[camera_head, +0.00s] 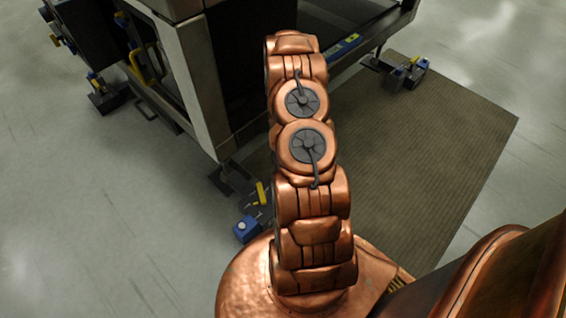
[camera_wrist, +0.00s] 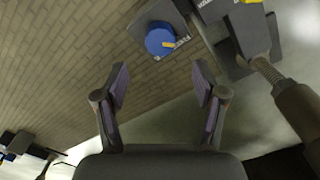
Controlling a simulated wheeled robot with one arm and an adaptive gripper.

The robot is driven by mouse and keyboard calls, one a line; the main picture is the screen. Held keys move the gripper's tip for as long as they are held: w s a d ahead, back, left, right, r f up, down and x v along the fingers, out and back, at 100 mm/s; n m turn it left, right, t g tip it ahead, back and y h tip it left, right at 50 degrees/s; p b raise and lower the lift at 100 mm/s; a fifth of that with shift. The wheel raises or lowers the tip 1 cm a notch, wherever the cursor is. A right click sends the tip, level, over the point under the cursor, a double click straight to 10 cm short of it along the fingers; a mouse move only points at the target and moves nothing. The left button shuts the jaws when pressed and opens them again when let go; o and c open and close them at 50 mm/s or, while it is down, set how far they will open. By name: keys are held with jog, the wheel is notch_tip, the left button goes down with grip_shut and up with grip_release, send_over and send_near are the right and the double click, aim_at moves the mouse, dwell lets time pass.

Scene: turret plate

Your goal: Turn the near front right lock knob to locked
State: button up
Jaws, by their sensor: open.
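In the wrist view, a round blue knob (camera_wrist: 160,39) with a small yellow pointer sits on a dark grey block. A pale marked label lies beside the knob, partly covered by it. The pointer extends to the right in the picture; I cannot read the label. My gripper (camera_wrist: 161,82) is open and empty, with its two fingers apart. The knob appears beyond the fingertips, near the middle of the gap, and is not between them. In the head view my copper arm hides the gripper.
In the head view, a large dark frame with a pale corner post (camera_head: 187,85) stands at upper left. Another blue-and-yellow unit (camera_head: 411,70) stands at upper right. A brown ribbed mat (camera_head: 430,150) covers the floor at right.

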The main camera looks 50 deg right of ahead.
jog(key=shift+r, duration=1.65)
jog(key=a+r+n+p, duration=0.1)
jog(key=a+r+p, duration=0.45)
jog(key=r, duration=0.85)
jog(key=a+r+n+p, duration=0.1)
jog(key=a+r+p, duration=0.4)
jog(key=r, duration=0.8)
jog(key=a+r+n+p, duration=0.1)
jog(key=a+r+p, duration=0.45)
jog(key=r, duration=0.85)
jog(key=s+a+r+n+p, duration=0.1)
jog(key=s+a+r+p, duration=0.4)
jog(key=s+r, duration=0.3)
jog(key=s+a+r+n+g+p, duration=0.1)
jog(key=s+a+r+p, duration=0.4)
jog(key=r, duration=0.8)
jog(key=s+a+r+n+p, duration=0.2)
jog(key=s+a+r+p, duration=0.3)
jog(key=s+r, duration=0.5)
jog(key=shift+s+a+r+g, duration=0.15)
jog(key=shift+s+a+g, duration=0.3)
jog(key=shift+a, duration=0.4)
